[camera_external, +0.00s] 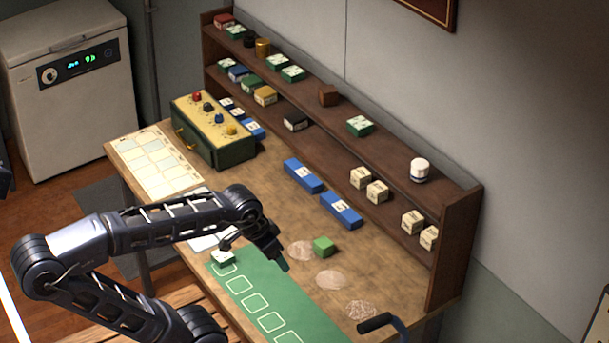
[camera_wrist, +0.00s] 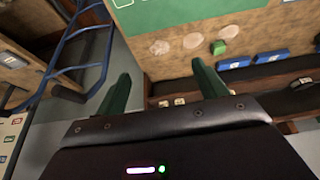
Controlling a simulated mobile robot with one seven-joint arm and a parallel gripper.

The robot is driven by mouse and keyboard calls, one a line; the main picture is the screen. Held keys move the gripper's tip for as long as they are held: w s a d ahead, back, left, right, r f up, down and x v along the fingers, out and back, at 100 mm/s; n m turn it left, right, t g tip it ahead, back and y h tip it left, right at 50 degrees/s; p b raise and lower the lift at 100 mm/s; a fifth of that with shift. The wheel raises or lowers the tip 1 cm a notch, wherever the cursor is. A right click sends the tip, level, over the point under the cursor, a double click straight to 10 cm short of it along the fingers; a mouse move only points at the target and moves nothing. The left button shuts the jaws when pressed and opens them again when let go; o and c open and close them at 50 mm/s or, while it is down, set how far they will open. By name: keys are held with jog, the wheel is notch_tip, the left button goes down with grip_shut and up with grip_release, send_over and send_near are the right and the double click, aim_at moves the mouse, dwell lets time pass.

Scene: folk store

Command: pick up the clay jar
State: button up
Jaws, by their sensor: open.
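No jar in view is plainly clay. A small round white jar (camera_external: 420,170) with a dark band stands upright on the top shelf, toward its right end. A round gold-brown container (camera_external: 263,48) stands on the same shelf near the far left end. I cannot tell which of them, if either, is the clay jar. My gripper (camera_external: 279,258) is over the workbench near the green mat, well apart from both. In the wrist view my gripper (camera_wrist: 162,84) is open, with two green fingers spread and nothing between them.
The wooden shelf unit (camera_external: 464,240) runs along the bench's back and holds several small boxes. A green block (camera_external: 323,246) and blue boxes (camera_external: 304,175) lie on the bench. A green-and-yellow case (camera_external: 230,150) stands at its left. A blue tubular frame (camera_wrist: 92,48) shows in the wrist view.

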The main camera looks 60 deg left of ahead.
jog(key=w+a+f+n+g, duration=0.1)
jog(key=w+a+n, duration=0.1)
jog(key=w+a, duration=0.5)
jog(key=w+a+f+n+g+y, duration=0.1)
jog(key=w+a+f, duration=0.15)
jog(key=a, duration=0.95)
jog(key=w+a+n+g, duration=0.1)
jog(key=w+a+n, duration=0.1)
jog(key=w+a, duration=0.55)
jog(key=s+a+f+n, duration=0.1)
jog(key=s+a+f, duration=0.3)
jog(key=a, duration=0.7)
jog(key=s+a+f+n+g, duration=0.1)
jog(key=s+a+f, duration=0.3)
jog(key=a+f, duration=0.4)
jog(key=s+a+f+n+h, duration=0.1)
jog(key=s+a+f, duration=0.3)
jog(key=a, duration=1)
jog(key=shift+a+f+g, duration=0.1)
jog(key=shift+f+g, duration=0.2)
jog(key=shift+f, duration=0.6)
jog(key=shift+s+a+f, duration=0.1)
jog(key=shift+f, duration=0.15)
notch_tip(320, 180, down, 10)
jog(key=shift+s+f, duration=0.1)
jog(key=shift+f, duration=0.15)
jog(key=c, duration=1.1)
